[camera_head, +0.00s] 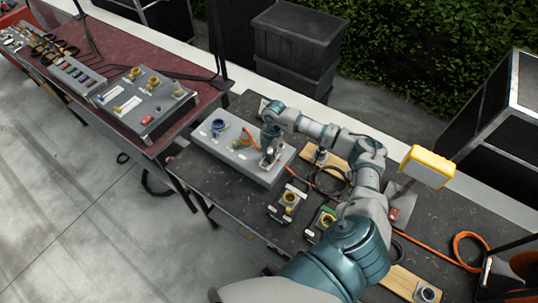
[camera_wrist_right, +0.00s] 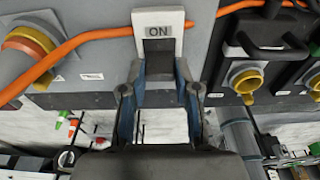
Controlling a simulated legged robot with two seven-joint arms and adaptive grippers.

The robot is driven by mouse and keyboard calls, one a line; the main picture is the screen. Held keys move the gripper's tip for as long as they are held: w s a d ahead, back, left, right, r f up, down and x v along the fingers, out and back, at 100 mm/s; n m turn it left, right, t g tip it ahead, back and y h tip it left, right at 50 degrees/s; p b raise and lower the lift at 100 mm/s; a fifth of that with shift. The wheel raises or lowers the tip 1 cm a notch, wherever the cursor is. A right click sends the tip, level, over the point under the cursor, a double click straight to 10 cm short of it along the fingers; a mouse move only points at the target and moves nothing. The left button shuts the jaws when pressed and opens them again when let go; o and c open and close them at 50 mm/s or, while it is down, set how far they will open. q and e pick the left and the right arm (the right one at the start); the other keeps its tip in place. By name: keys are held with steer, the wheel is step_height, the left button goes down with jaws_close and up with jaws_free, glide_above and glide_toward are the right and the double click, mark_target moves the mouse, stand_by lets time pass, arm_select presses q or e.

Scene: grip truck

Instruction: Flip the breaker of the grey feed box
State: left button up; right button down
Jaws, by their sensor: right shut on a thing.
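The grey feed box (camera_head: 232,158) lies on the dark table in the head view, with a blue socket (camera_head: 218,126) at its left end. My right gripper (camera_head: 268,157) is at the box's right end. In the right wrist view, the breaker (camera_wrist_right: 158,22) is a white plate marked ON with a dark lever below the word. My right gripper (camera_wrist_right: 159,75) has its two fingers around the lever and is shut on it. The fingers partly hide the lever. My left gripper is not in view.
An orange cable (camera_wrist_right: 80,40) crosses the box beside the breaker. A yellow socket (camera_wrist_right: 30,45) is left of it; black boxes with yellow sockets (camera_wrist_right: 247,78) are to the right. A yellow-framed lamp (camera_head: 427,167) stands near my right arm. Another grey panel (camera_head: 145,100) sits on the red table.

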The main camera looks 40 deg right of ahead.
steer(key=shift+w+d+f+g+y+b, duration=0.1)
steer(key=shift+d+g+y+b, duration=0.1)
steer(key=shift+y, duration=0.4)
steer(key=shift+w+d+f+g+y+b, duration=0.1)
steer(key=shift+d+g+y+b, duration=0.1)
steer(key=shift+y, duration=0.4)
steer(key=shift+w+d+f+g+y+b, duration=0.15)
steer(key=shift+d+g+y+b, duration=0.25)
steer(key=shift+y, duration=0.5)
steer(key=y+b, duration=0.2)
steer(key=b, duration=0.1)
steer(key=d+y+b, duration=0.1)
steer(key=shift+w+f+g, duration=0.2)
steer(key=shift+f+g, duration=0.05)
steer(key=shift+g, duration=0.05)
steer(key=shift+d+r+y+b, duration=0.1)
steer(key=shift+d+y+b, duration=0.1)
steer(key=shift+y+b, duration=0.65)
steer(key=shift+b, duration=0.45)
arm_select(q)
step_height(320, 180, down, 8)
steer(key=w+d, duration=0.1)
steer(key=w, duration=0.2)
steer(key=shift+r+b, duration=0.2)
steer(key=shift+b, duration=0.15)
arm_select(e)
steer(key=shift+d+r+g, duration=0.15)
steer(key=shift+g, duration=0.15)
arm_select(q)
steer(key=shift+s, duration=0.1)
